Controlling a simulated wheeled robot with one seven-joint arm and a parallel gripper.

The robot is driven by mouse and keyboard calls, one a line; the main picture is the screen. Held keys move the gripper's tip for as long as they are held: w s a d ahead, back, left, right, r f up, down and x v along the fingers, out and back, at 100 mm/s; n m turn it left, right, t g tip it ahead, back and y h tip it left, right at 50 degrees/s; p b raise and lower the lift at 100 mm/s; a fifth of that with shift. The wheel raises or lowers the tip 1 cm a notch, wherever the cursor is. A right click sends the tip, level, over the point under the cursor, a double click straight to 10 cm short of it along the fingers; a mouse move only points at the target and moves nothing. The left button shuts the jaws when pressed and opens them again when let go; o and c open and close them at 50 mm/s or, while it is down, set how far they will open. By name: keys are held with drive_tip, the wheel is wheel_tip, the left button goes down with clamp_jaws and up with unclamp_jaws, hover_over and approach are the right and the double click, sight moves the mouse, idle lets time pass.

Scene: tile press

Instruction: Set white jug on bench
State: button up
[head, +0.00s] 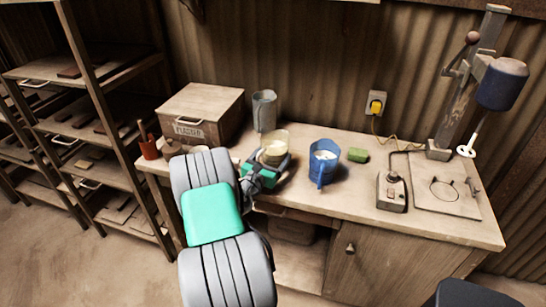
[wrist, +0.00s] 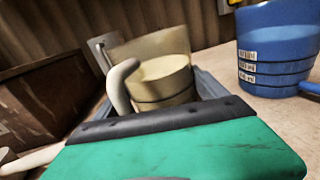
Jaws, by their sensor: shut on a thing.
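The white jug (head: 274,146), cream and see-through with pale contents, is between the fingers of my gripper (head: 272,168), over the bench (head: 340,218). My gripper is shut on it. In the wrist view the jug (wrist: 163,72) looks nearly upright, its pale curved handle (wrist: 120,88) toward the camera at left. Its base is hidden behind my gripper, so I cannot tell whether it touches the bench top. A blue jug (head: 323,168) with white contents stands just right of it, apart, and shows in the wrist view (wrist: 275,50).
A grey jug (head: 264,112) stands behind, beside a wooden box (head: 202,112). A red pot (head: 149,149) is at the bench's left end. A green sponge (head: 358,155), a control box (head: 391,191) and the press (head: 450,110) are to the right. Bare bench lies in front of the sponge.

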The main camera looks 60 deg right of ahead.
drive_tip(key=shift+r, duration=0.15)
drive_tip(key=o, duration=1.6)
drive_tip(key=shift+f, duration=0.3)
drive_tip(key=o, duration=0.4)
drive_tip(key=shift+r, duration=0.1)
drive_tip(key=shift+r, duration=0.25)
drive_tip(key=a, duration=0.6)
drive_tip(key=a+b, duration=0.1)
drive_tip(key=a, duration=0.5)
drive_tip(key=shift+s+f, duration=0.15)
